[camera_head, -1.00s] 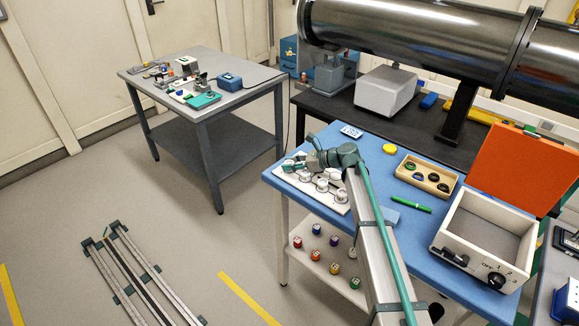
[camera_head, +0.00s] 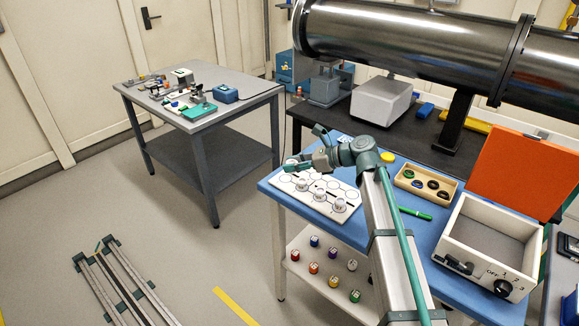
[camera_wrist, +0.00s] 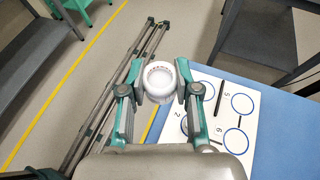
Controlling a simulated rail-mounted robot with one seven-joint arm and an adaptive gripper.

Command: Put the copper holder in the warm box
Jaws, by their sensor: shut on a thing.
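My gripper (camera_wrist: 156,90) is shut on a round white holder (camera_wrist: 160,77) with an open top and a ring of small marks inside. I cannot read what marks it as copper. In the head view my gripper is over the far left edge of the blue table, above the white numbered board (camera_head: 345,187). Several circles on the board are empty, and white holders (camera_head: 320,195) stand along its front. The warm box (camera_head: 444,246) is a pale box with a dial on its front, at the table's right. Its orange lid (camera_head: 522,150) is raised and its inside looks empty.
A wooden tray (camera_head: 402,183) with dark and coloured round pieces, a green pen (camera_head: 415,213) and a yellow disc (camera_head: 387,157) lie between board and box. Coloured jars stand on the shelf (camera_head: 300,268) below. A large metal tube (camera_head: 420,45) runs behind.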

